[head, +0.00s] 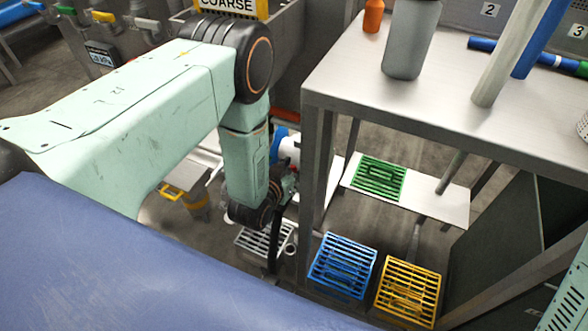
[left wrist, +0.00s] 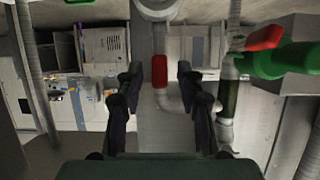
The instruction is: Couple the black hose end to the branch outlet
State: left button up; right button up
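My left arm reaches down beside the steel table in the head view, and its gripper (head: 276,240) is low and mostly hidden behind its own links. In the left wrist view the gripper (left wrist: 158,105) is open, with its dark fingers apart and nothing held between them. Beyond the fingers runs grey pipework (left wrist: 172,100) with a red handle (left wrist: 160,72). Right of it a vertical pipe carries a dark section (left wrist: 229,98); I cannot tell whether this is the black hose end or the branch outlet. My right gripper is out of view.
The steel table (head: 345,85) holds a grey cylinder (head: 408,45) and an orange bottle (head: 373,16). Green (head: 378,178), blue (head: 342,265) and yellow (head: 408,292) crates sit below. A green handle (left wrist: 285,60) and a second red handle (left wrist: 265,38) stick out at right.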

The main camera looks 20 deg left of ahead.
pick_arm(q)
jog(key=shift+w, duration=0.25)
grip_shut()
dwell(0.4)
